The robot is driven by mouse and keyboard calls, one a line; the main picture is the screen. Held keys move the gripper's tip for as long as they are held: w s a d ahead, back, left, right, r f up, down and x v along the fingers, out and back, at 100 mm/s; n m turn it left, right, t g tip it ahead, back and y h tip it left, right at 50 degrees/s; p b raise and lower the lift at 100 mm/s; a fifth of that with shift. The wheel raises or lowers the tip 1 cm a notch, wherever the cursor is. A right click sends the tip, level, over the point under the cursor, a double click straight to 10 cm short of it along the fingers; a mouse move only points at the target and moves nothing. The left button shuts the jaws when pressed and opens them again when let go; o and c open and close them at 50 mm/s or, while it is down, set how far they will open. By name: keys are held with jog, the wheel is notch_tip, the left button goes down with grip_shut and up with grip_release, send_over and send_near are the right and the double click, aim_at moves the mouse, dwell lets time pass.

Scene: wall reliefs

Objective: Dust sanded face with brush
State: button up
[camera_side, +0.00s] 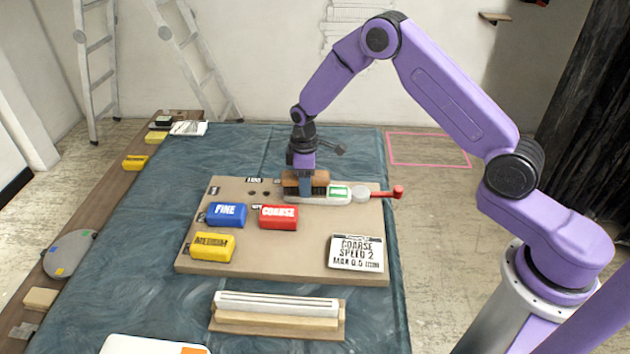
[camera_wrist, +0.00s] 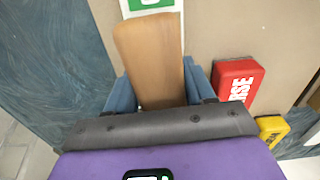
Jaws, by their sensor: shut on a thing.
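My gripper (camera_side: 305,188) is over the back of the tan board, pointing down. It is shut on a wooden-backed brush (camera_side: 291,179). In the wrist view the brush's tan wooden body (camera_wrist: 150,62) lies between my two blue fingers (camera_wrist: 160,92). Dark bristles seem to show below the wood in the side view. A pale piece with white grooved strips (camera_side: 275,305) rests on a wooden base at the front, well away from the brush. I cannot tell which surface is the sanded face.
The tan board (camera_side: 300,255) carries blue FINE (camera_side: 227,214), red COARSE (camera_side: 279,217) and yellow MEDIUM (camera_side: 212,247) blocks. A card (camera_side: 357,252) reads "COARSE SPEED 2". A pale tool with a red knob (camera_side: 397,192) lies beside my gripper. Blue cloth covers the table.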

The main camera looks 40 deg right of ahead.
aim_at(289, 174)
jog(key=w+a, duration=0.2)
jog(key=w, duration=0.1)
jog(key=shift+a, duration=0.4)
jog(key=shift+r, duration=4.05)
jog(key=shift+s+a, duration=0.1)
